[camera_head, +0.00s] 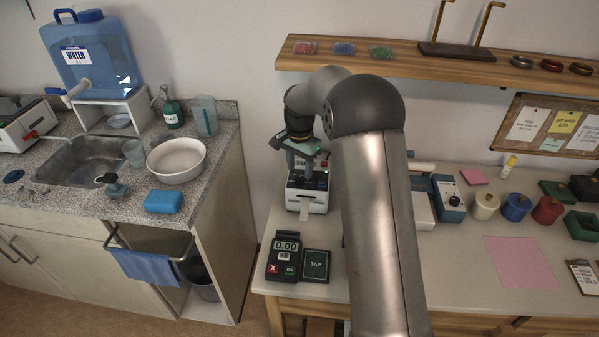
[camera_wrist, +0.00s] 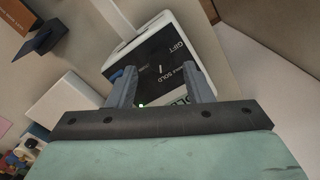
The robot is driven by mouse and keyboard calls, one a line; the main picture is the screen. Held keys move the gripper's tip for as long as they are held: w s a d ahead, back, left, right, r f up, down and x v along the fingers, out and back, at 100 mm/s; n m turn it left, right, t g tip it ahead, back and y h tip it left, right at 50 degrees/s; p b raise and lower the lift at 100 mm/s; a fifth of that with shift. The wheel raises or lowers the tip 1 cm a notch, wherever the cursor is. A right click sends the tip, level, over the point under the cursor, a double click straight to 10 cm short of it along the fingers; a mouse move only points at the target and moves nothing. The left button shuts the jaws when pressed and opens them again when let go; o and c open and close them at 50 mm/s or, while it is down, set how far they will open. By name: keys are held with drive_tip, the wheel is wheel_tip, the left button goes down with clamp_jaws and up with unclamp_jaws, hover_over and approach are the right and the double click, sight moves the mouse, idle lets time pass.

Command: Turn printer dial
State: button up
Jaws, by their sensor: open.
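The printer (camera_head: 306,199) is a small white box with a black face and a pale paper strip at its front. It stands on the bench below my gripper. In the wrist view the printer (camera_wrist: 128,52) shows a black panel with the words GIFT and SOLD. A short white mark on that panel, between my fingers, looks like the pointer of the dial (camera_wrist: 160,70); the dial's outline is hard to make out. My gripper (camera_head: 302,165) points down over the printer, open, with its fingers (camera_wrist: 160,82) on either side of the mark. I cannot tell whether they touch the panel.
A card reader (camera_head: 286,257) and a TAP pad (camera_head: 316,265) lie in front of the printer. My arm hides the bench to its right. A blue-and-white device (camera_head: 449,198) and several coloured pots stand further right. A shelf (camera_head: 400,58) runs above.

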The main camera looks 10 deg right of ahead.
sight(300, 179)
drive_tip(key=shift+f, duration=1.45)
drive_tip(key=c, duration=1)
drive_tip(key=shift+n, duration=0.4)
drive_tip(key=n+b, duration=0.1)
drive_tip(key=n, duration=0.3)
drive_tip(key=shift+n, duration=0.3)
drive_tip(key=n, duration=0.6)
drive_tip(key=shift+r+b, duration=0.1)
drive_tip(key=shift+b, duration=0.3)
drive_tip(key=shift+n, duration=0.3)
